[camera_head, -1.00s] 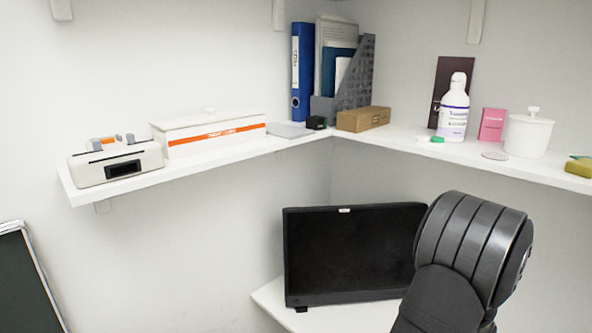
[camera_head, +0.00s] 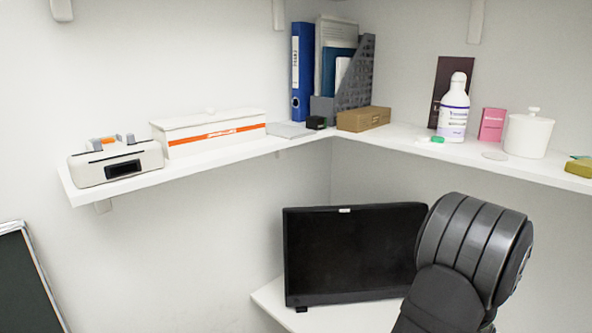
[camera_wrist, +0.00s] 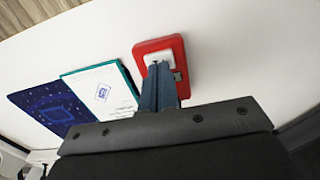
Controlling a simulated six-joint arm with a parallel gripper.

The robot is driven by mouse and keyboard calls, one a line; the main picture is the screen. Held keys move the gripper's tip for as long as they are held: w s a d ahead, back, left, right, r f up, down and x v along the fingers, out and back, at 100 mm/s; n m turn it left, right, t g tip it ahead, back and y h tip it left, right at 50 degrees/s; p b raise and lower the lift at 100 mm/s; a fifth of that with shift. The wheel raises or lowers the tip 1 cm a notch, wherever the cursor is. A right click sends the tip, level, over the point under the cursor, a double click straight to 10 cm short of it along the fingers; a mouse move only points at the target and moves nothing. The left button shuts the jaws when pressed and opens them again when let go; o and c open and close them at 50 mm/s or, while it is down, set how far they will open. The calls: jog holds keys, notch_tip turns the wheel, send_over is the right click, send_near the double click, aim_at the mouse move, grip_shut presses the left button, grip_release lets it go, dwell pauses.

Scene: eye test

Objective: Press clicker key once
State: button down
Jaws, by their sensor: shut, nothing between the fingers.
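The clicker (camera_wrist: 178,47) shows in the wrist view as a red, rounded block with a white key (camera_wrist: 152,58) and a small grey part beside it. It lies on a white surface. My gripper (camera_wrist: 160,68) is shut and empty, its two blue fingers side by side. The fingertips are at the near edge of the white key and cover part of it. I cannot tell whether they touch it or hover just above, or whether the key is pressed down. The head view shows neither the clicker nor my gripper, only part of my arm.
In the wrist view, a white-and-teal booklet (camera_wrist: 104,92) and a dark blue patterned one (camera_wrist: 52,108) lie left of the clicker. In the head view, a black monitor (camera_head: 350,255) stands beside my arm, below a loaded corner shelf (camera_head: 225,156).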

jog(key=shift+f, duration=0.65)
notch_tip(320, 180, up, 8)
dwell(1.1)
jog(key=shift+r, duration=1.2)
dwell(4.7)
